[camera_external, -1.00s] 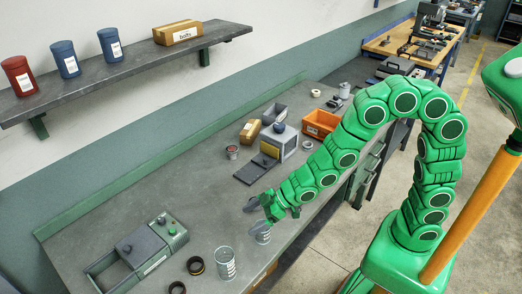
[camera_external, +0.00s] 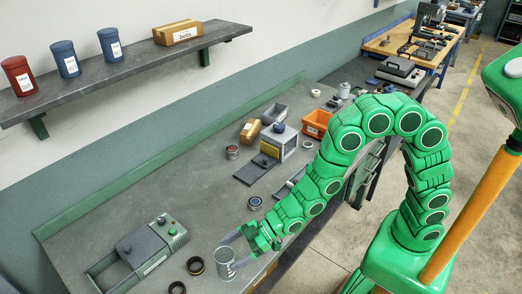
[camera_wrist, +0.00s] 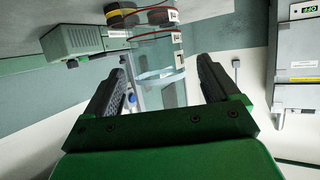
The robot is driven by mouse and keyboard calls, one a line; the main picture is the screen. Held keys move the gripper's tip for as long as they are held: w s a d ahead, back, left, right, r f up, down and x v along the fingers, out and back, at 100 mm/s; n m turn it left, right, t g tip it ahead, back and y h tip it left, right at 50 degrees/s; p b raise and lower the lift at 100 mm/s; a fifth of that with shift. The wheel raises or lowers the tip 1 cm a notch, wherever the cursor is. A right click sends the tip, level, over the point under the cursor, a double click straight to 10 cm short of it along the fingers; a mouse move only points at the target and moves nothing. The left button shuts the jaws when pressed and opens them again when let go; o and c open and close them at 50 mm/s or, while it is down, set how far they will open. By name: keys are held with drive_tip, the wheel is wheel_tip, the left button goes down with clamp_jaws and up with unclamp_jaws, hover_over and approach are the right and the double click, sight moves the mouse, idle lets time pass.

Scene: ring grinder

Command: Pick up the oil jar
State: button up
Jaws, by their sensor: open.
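A clear jar with a white label, which I take to be the oil jar (camera_external: 225,264), stands upright near the bench's front edge. In the wrist view the jar (camera_wrist: 158,50) shows ahead, between the lines of the two fingers. My gripper (camera_external: 238,248) is open, low over the bench, just to the right of the jar. Its dark fingers (camera_wrist: 163,72) are spread wide in the wrist view with nothing clamped. I cannot tell whether the fingertips reach past the jar's near side. The label is too small to read.
Two dark rings (camera_external: 195,266) lie left of the jar, with a grey-green grinder box (camera_external: 160,235) behind them. A small round tin (camera_external: 254,203) sits behind my gripper. An orange bin (camera_external: 316,122) is further along. The shelf (camera_external: 120,75) holds red and blue canisters.

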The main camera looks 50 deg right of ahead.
sight(220, 259)
drive_tip(key=shift+x, duration=2.55)
drive_tip(key=c, duration=1.1)
drive_tip(key=shift+o, duration=0.2)
drive_tip(key=shift+r, duration=0.1)
